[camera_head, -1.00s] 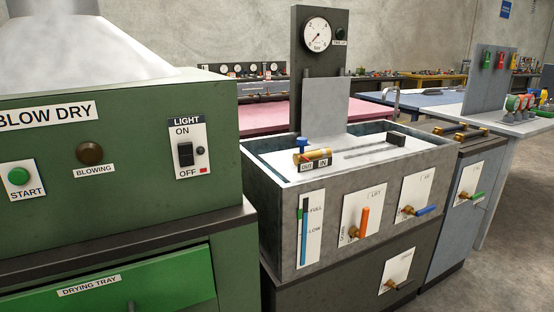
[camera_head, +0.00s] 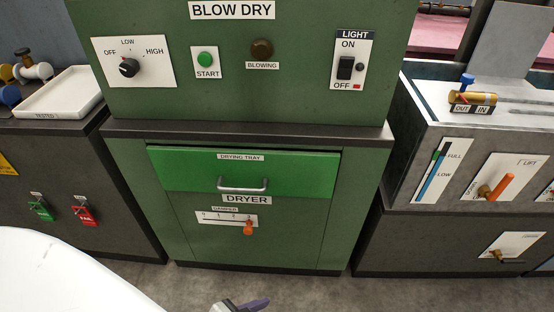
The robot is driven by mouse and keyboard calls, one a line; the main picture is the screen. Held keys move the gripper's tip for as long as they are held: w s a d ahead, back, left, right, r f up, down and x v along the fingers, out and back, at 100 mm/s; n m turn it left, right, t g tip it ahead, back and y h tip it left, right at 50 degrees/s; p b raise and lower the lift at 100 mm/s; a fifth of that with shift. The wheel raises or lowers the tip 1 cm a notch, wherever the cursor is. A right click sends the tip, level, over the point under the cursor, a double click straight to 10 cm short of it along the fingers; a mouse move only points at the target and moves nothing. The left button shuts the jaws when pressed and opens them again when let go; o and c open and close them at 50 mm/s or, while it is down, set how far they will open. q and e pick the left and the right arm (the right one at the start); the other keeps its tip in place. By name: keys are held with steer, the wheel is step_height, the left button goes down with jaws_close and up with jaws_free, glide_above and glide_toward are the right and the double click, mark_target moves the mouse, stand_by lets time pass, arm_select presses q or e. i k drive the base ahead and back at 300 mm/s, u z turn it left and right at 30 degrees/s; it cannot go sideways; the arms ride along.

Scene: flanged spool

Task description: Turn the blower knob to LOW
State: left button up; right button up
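The blower knob (camera_head: 129,67) is a round black knob on a white plate at the upper left of the green BLOW DRY panel (camera_head: 290,90). Its plate is marked OFF at left, LOW at top and HIGH at right. The knob's pointer seems to face up and left, toward OFF, but it is small. Nothing touches the knob. A small grey and dark purple part (camera_head: 240,305), probably the tip of my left gripper, shows at the bottom edge, far below the knob. Its opening cannot be made out. My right gripper is out of view.
Right of the knob are a green START button (camera_head: 205,60), a brown BLOWING lamp (camera_head: 262,50) and a LIGHT switch (camera_head: 345,68). Below, the drying tray drawer (camera_head: 300,172) is shut. A white tray (camera_head: 62,94) stands on the left counter; a tank (camera_head: 410,120) stands right.

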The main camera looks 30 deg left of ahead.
mark_target(129, 68)
steer(key=u, duration=1.2)
